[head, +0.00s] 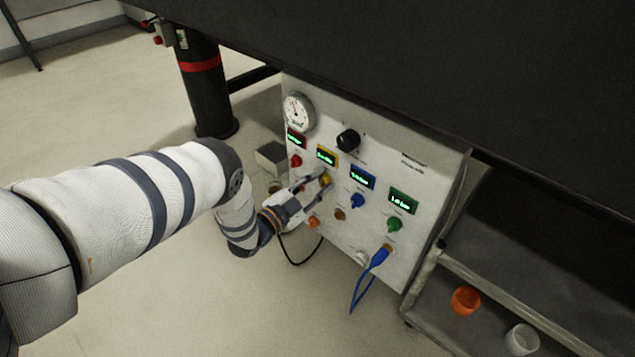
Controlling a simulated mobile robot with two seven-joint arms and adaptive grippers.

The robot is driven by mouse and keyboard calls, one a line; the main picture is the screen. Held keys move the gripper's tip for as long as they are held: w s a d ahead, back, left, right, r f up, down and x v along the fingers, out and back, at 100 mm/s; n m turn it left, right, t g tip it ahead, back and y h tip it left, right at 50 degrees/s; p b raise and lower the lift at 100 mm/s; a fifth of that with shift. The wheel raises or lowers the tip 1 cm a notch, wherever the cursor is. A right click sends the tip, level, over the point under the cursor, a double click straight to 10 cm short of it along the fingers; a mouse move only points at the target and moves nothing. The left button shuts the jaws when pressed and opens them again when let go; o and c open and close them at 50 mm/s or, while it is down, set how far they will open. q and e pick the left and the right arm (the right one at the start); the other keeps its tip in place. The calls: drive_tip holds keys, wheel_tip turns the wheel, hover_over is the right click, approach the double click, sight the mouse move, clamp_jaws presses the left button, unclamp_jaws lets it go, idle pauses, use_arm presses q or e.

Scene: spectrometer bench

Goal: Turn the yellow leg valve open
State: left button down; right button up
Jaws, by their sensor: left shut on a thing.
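The yellow leg valve (326,179) is a small yellow knob on the white control panel (420,243), below a yellow-framed display (327,156). My left gripper (325,183) reaches in from the left and is shut on the yellow valve, its fingers on either side of it. The fingers hide part of the knob, and I cannot tell how far it is turned. My right gripper is not in view.
Red (295,161), blue (357,201) and green (394,224) knobs sit close by, with a black knob (348,139) and a gauge (298,111) above. A blue cable (378,257) plugs in below. The dark table (400,70) overhangs the panel. A shelf (490,282) stands right.

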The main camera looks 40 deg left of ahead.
use_arm(q)
drive_tip(key=shift+f+m, duration=0.1)
drive_tip(key=shift+m, duration=0.5)
drive_tip(key=shift+s, duration=0.1)
drive_tip(key=c, duration=1.3)
unclamp_jaws()
drive_tip(key=s, duration=0.8)
drive_tip(key=s+a, duration=0.1)
drive_tip(key=s, duration=0.3)
